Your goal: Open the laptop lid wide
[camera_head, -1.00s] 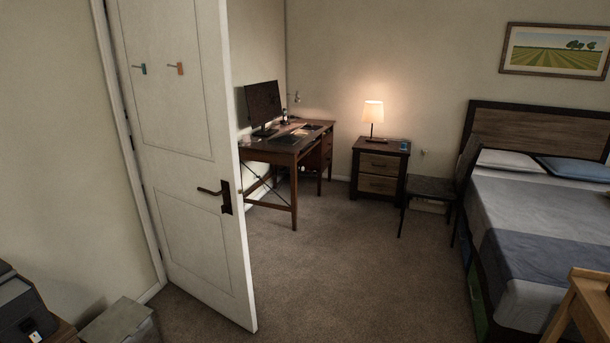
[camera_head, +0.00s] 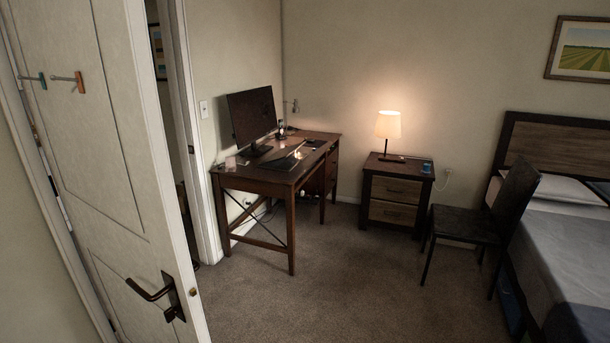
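The wooden desk (camera_head: 234,175) stands against the far left wall, beyond the open door. A dark, flat item (camera_head: 282,162) lies on its top in front of the monitor. It may be the laptop or a blotter; at this distance I cannot tell which, and no raised lid shows. A smaller dark item (camera_head: 314,143) lies farther back on the desk. My gripper is not in view.
A white door (camera_head: 110,150) with a dark handle stands open at the left. A monitor (camera_head: 252,115) is on the desk. A nightstand (camera_head: 395,192) with a lit lamp (camera_head: 388,125), a chair (camera_head: 470,222) and a bed (camera_head: 575,235) are to the right. Carpet (camera_head: 330,285) before the desk is clear.

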